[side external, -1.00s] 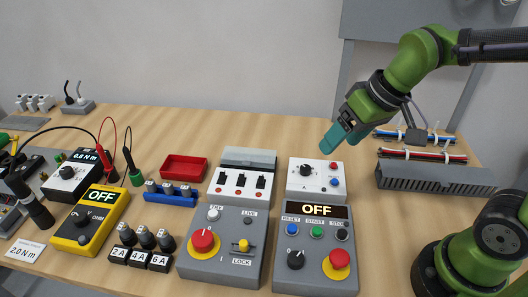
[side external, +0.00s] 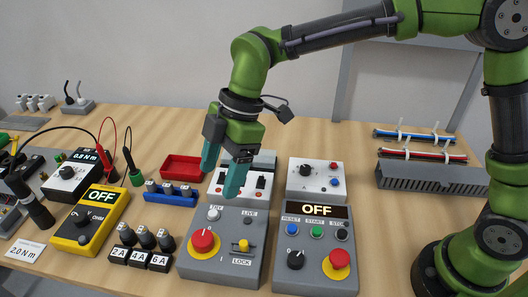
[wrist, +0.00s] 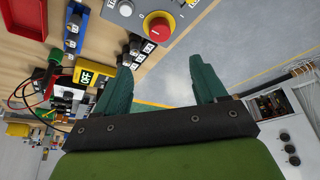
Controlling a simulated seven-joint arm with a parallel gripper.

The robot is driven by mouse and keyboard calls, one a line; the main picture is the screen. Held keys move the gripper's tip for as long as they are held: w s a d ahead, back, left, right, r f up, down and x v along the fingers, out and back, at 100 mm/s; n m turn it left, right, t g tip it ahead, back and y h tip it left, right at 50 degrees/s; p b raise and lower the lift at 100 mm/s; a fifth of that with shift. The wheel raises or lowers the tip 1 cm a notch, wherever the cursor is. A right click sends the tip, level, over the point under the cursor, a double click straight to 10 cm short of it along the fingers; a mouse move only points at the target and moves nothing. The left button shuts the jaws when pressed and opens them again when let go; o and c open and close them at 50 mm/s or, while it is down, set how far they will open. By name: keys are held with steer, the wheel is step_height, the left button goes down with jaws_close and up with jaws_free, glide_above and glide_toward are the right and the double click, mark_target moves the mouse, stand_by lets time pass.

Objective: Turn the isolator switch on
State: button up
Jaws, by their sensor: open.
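The grey isolator box (side external: 225,270) stands at the front middle of the bench. It carries a red knob on a yellow disc (side external: 203,243), a white TRY button (side external: 214,213), a LIVE mark and a yellow LOCK piece (side external: 242,246). The red knob also shows at the top of the wrist view (wrist: 158,30). My gripper (side external: 219,182) is open and empty, its teal fingers pointing down above and behind the box, in front of the switch block. In the wrist view the fingers (wrist: 160,68) are spread apart, with the knob beyond them.
A grey panel (side external: 315,270) with an OFF display and its own red knob (side external: 339,260) stands close on the right. A switch block (side external: 240,197) with black toggles sits behind, partly hidden by my fingers.

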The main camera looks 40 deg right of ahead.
mark_target(202, 237)
steer(key=x, duration=1.4)
steer(key=shift+a+f, duration=0.2)
steer(key=c, duration=1.1)
steer(key=shift+o, duration=0.2)
